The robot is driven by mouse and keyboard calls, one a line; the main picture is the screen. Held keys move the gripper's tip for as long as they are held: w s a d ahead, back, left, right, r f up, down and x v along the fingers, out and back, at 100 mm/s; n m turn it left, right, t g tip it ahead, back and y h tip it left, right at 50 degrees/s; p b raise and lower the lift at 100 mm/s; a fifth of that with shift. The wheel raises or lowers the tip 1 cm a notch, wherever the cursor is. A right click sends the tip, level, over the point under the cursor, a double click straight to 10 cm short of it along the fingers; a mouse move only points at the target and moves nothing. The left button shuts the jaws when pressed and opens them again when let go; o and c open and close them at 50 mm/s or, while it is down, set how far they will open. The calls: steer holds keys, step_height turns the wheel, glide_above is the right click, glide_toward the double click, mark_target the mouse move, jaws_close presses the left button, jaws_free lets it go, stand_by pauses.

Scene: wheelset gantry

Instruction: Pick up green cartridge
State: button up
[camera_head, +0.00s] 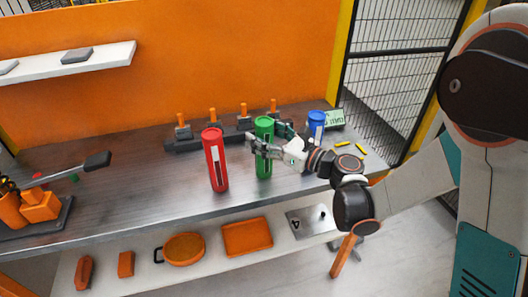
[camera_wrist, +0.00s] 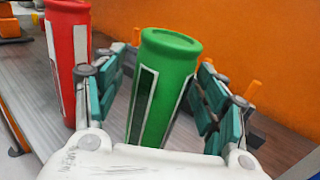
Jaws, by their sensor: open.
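The green cartridge (camera_head: 264,165) stands upright on the workbench in the head view, between a red and a blue cartridge. In the wrist view the green cartridge (camera_wrist: 165,88) stands between the two fingers of my gripper (camera_wrist: 160,105). In the head view my gripper (camera_head: 266,142) reaches in from the right at the upper part of the cartridge. The cartridge's base is hidden in the wrist view by the gripper body.
The red cartridge (camera_head: 215,160) stands close on the left, near my left finger in the wrist view (camera_wrist: 68,60). The blue cartridge (camera_head: 316,126) stands to the right. A dark rack with orange-topped pieces (camera_head: 200,138) lies behind. The bench front (camera_head: 150,205) is clear.

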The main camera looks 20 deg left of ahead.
jaws_close()
